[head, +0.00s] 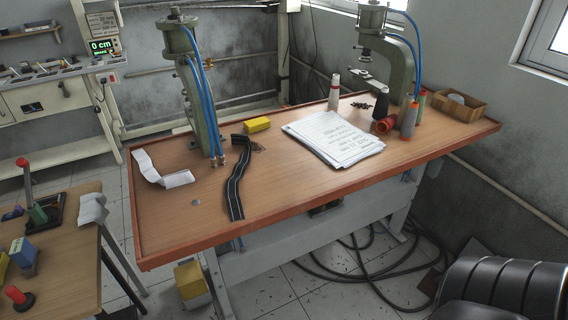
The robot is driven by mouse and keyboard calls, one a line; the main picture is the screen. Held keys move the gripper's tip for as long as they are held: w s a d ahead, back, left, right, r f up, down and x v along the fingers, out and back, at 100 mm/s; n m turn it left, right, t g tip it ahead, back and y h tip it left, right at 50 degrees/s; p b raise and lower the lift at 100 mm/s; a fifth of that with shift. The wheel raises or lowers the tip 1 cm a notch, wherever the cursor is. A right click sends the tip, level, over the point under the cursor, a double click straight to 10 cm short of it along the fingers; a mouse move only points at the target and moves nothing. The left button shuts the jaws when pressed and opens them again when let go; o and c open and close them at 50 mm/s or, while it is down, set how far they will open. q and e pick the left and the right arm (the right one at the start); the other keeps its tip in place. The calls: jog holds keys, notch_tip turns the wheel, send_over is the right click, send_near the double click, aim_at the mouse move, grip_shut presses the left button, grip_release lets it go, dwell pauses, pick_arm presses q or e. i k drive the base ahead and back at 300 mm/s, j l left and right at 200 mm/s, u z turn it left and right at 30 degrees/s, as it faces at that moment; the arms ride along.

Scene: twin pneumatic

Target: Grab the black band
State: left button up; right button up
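The black band (236,184) is a long dark strip with pale lines along it. It lies on the wooden workbench (285,205), running from beside the base of the left green press toward the bench's front edge. Its far end bends near the press base, next to some small brown pieces. Neither of my grippers shows in the head view.
Two green presses with blue hoses, the left (203,95) and the right (398,65), stand on the bench. Papers (334,138), a yellow box (257,125), a white paper strip (162,172) and thread spools (409,118) lie around. A black chair (505,290) is at lower right.

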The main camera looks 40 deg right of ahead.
aim_at(235, 208)
jog(key=i+l+z, duration=0.2)
jog(key=z, duration=0.25)
jog(key=i+z, duration=0.35)
jog(key=z, duration=0.15)
jog(key=i, duration=0.15)
jog(key=l+u, duration=0.1)
jog(key=u, duration=0.7)
jog(key=l+u, duration=0.15)
jog(key=u, duration=0.7)
jog(key=k+l, duration=0.6)
jog(key=l, duration=0.15)
